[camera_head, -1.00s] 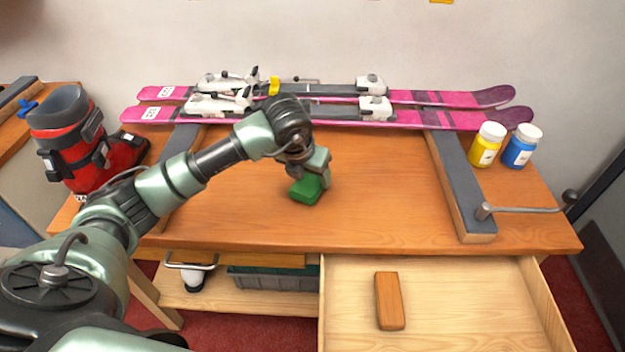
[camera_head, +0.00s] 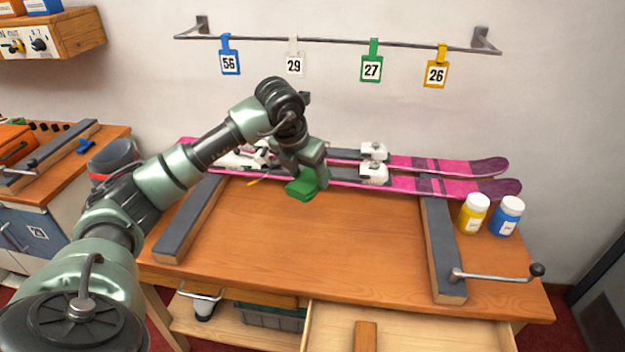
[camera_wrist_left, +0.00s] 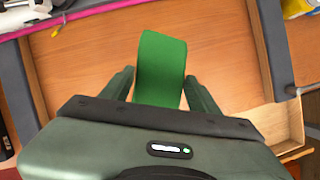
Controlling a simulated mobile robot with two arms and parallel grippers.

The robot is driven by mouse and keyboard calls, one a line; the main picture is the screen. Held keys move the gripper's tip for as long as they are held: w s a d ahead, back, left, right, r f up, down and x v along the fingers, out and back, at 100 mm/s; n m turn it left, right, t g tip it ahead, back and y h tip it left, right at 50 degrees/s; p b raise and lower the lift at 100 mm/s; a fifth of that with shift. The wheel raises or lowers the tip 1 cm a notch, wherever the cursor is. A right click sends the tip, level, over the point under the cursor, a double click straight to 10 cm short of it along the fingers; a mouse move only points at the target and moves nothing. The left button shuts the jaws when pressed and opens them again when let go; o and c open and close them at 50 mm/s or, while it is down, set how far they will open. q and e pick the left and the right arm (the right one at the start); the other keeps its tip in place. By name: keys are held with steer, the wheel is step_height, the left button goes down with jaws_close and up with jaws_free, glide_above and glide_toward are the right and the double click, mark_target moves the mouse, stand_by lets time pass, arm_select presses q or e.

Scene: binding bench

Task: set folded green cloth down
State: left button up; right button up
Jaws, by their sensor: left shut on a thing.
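The folded green cloth (camera_head: 302,186) is in my left gripper (camera_head: 312,178), in front of the pink skis. In the left wrist view the green cloth (camera_wrist_left: 160,65) stands between the two fingers of my left gripper (camera_wrist_left: 160,90), which is shut on it. Bare wooden bench top (camera_head: 310,240) lies below and in front of it. I cannot tell whether the cloth touches the bench. My right gripper is not in view.
Pink skis (camera_head: 470,168) with white bindings lie along the back. Dark-topped supports stand left (camera_head: 190,218) and right (camera_head: 440,240). Yellow (camera_head: 473,214) and blue (camera_head: 507,217) jars are at the right. An open drawer (camera_head: 420,330) is in front. The bench middle is clear.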

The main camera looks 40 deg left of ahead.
arm_select(q)
steer(key=shift+a, duration=0.1)
steer(key=o, duration=0.5)
steer(key=shift+c, duration=1.1)
